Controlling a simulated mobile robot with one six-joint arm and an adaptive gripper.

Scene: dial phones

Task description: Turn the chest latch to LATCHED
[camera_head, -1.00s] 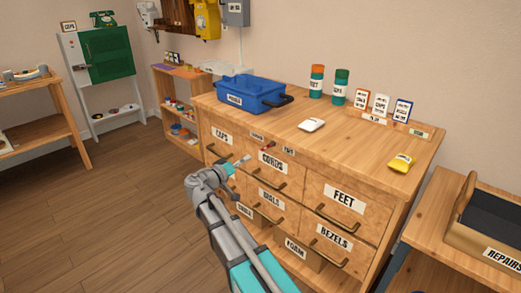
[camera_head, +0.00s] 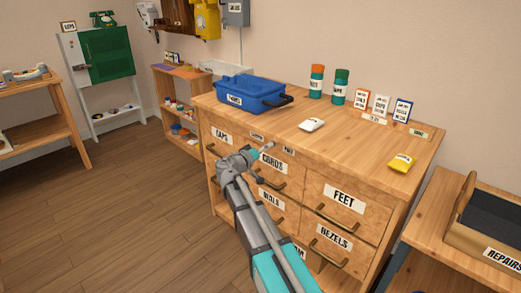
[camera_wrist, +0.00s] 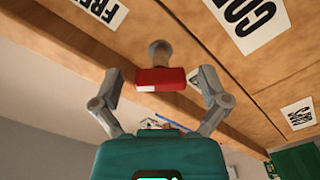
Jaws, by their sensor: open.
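The chest latch is a red block-shaped handle (camera_wrist: 170,79) on a round grey pivot (camera_wrist: 160,52), with a small white patch at one end. It is set in the wooden drawer front between the small labels. My gripper (camera_wrist: 160,76) is open, with one finger on each side of the red handle and gaps visible in the wrist view. In the head view my gripper (camera_head: 266,149) is in front of the chest's upper edge and hides the latch. Two small labels (camera_head: 257,136) (camera_head: 288,151) flank the latch area.
The drawer chest (camera_head: 318,190) has several labelled drawers with protruding handles. On top are a blue toolbox (camera_head: 250,94), a white item (camera_head: 312,125) and a yellow item (camera_head: 402,162). A bench with a REPAIRS tray (camera_head: 470,235) stands at right. The floor at left is clear.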

